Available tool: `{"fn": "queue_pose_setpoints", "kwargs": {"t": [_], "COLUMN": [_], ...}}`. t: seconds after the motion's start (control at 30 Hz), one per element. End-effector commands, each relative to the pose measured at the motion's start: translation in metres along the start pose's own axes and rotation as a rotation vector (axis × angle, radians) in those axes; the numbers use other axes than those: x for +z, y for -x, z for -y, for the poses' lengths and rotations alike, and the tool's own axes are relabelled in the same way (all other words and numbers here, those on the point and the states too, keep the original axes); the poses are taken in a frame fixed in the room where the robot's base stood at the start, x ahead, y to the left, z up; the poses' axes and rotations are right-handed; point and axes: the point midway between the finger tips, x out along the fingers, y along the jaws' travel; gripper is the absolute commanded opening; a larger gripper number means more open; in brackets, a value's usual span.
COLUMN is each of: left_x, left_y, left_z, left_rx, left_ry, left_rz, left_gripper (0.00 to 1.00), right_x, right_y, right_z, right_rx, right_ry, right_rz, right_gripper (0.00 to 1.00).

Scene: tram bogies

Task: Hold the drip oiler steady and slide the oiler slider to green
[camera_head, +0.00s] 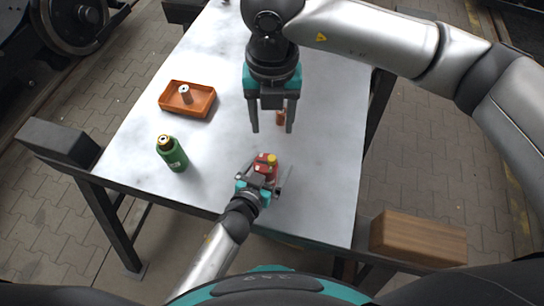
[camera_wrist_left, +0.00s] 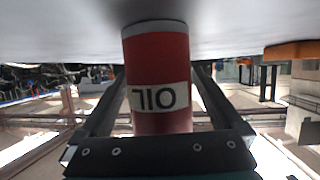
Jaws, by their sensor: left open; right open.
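The drip oiler, a red can (camera_head: 262,169), stands near the front of the table with a yellow part on top. In the left wrist view the red can (camera_wrist_left: 157,75) shows a white OIL label, appearing upside down. My left gripper (camera_head: 268,182) is open with its fingers on either side of the can; gaps show between fingers and can in the left wrist view. My right gripper (camera_head: 271,131) is open, pointing down above the table, behind the can in the picture and empty. I cannot make out the slider or its green mark.
A small copper-coloured piece (camera_head: 281,118) shows near my right gripper's fingers. A green bottle (camera_head: 171,155) stands left of the can. An orange tray (camera_head: 204,114) holding a small cylinder (camera_head: 185,93) lies farther back. The right tabletop is clear.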

Motion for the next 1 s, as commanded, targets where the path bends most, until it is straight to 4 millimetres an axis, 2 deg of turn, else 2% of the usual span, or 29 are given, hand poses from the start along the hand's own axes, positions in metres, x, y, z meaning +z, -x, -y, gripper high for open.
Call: {"fn": "queue_pose_setpoints", "kwargs": {"t": [0.23,0.37,1.0], "left_x": [0.000,0.000,0.001], "left_y": [0.001,0.008,0.106], "left_z": [0.000,0.001,0.000], "left_rx": [0.000,-0.001,0.000], "left_ry": [0.000,-0.002,0.001], "left_rz": [-0.001,-0.001,0.001], "left_gripper": [1.00,1.00,1.00], "right_x": [0.000,0.000,0.000], "right_y": [0.000,0.000,0.000], "right_z": [0.000,0.000,0.000], "right_rx": [0.000,0.000,0.000], "right_ry": [0.000,0.000,0.000], "right_rz": [0.000,0.000,0.000], "right_gripper": [0.59,0.59,0.59]}}
